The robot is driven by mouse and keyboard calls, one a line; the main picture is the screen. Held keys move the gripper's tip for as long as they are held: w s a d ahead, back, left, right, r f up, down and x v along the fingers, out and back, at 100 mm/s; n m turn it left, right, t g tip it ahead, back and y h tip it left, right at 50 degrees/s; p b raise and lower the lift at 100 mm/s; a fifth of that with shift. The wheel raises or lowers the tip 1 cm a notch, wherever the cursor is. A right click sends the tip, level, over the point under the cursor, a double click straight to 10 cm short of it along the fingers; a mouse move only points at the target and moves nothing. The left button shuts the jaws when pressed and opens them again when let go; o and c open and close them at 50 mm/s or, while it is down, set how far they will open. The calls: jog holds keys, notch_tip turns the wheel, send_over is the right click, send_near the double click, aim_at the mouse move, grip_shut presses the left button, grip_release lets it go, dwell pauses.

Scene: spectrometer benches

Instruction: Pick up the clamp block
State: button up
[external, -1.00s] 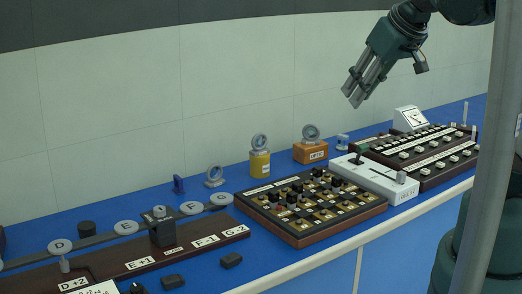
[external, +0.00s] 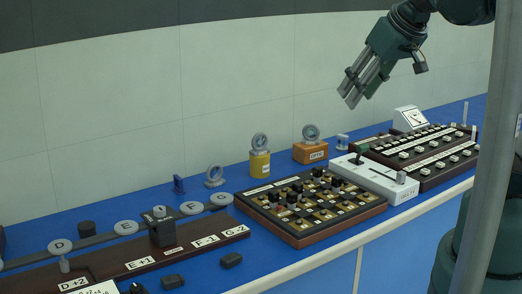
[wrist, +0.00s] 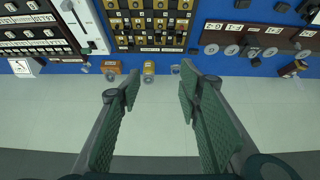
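No block is labelled as the clamp block, so I cannot tell for certain which it is. A tall dark block (external: 162,232) stands on the lettered rail at the lower left in the external view. Two small dark blocks lie on the blue bench in front of the rail: a right one (external: 231,260) and a left one (external: 173,282). They also show at the top of the wrist view, as one block (wrist: 242,4) and another (wrist: 281,7). My gripper (external: 348,97) is high above the bench at the upper right, far from these blocks. Its fingers (wrist: 150,90) are apart and empty.
A board of dark knobs (external: 310,205) sits mid-bench. Right of it are a white slider unit (external: 375,180) and dark switch panels (external: 430,148). A yellow cylinder (external: 260,164) and an orange box (external: 310,153) stand behind. A grey pole (external: 490,150) crosses the right side.

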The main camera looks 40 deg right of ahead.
jog(key=w+a, duration=0.1)
jog(key=m+g+b, duration=0.7)
jog(key=m+b, duration=0.1)
jog(key=m, duration=0.8)
send_near(233, 255)
jog(key=shift+w+d+f, duration=0.1)
jog(key=shift+d+f, duration=0.05)
jog(key=shift+d, duration=0.05)
jog(key=shift+a+f, duration=0.25)
jog(key=shift+f, duration=0.1)
jog(key=shift+f, duration=0.1)
jog(key=shift+f, duration=1.2)
jog(key=shift+f, duration=0.1)
